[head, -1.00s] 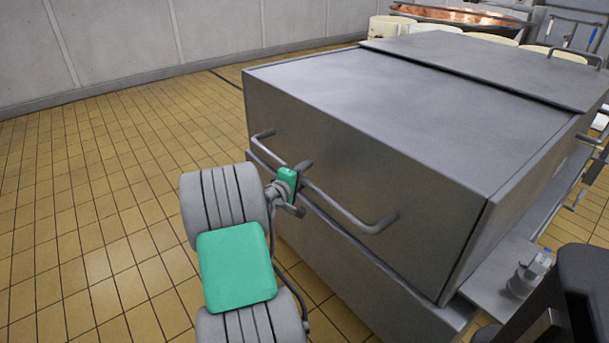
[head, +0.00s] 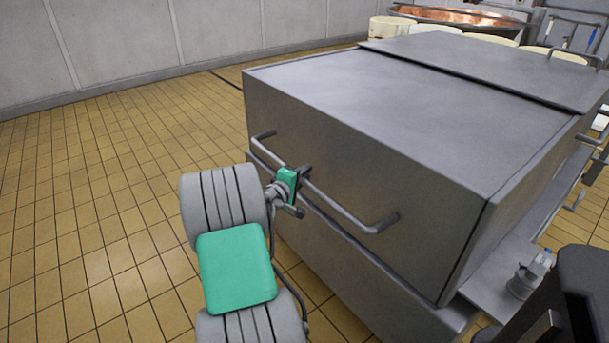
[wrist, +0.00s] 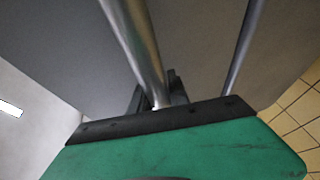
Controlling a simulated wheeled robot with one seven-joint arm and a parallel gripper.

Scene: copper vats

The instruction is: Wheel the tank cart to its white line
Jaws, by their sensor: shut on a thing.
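The tank cart (head: 400,110) is a large grey metal box with a lid, filling the right half of the head view. A grey bar handle (head: 345,208) runs along its near side. My gripper (head: 303,180) is shut on this handle, left of its middle. In the wrist view the handle (wrist: 135,45) passes between the dark fingers (wrist: 160,92). The cart's wheels are hidden. No white line is visible on the floor in these frames.
Yellow tiled floor (head: 100,200) lies open to the left, up to a pale wall (head: 150,45). A thin dark line (head: 226,79) crosses the floor near the cart's far left corner. Cream tubs (head: 390,27) and a copper vat (head: 470,16) stand behind the cart.

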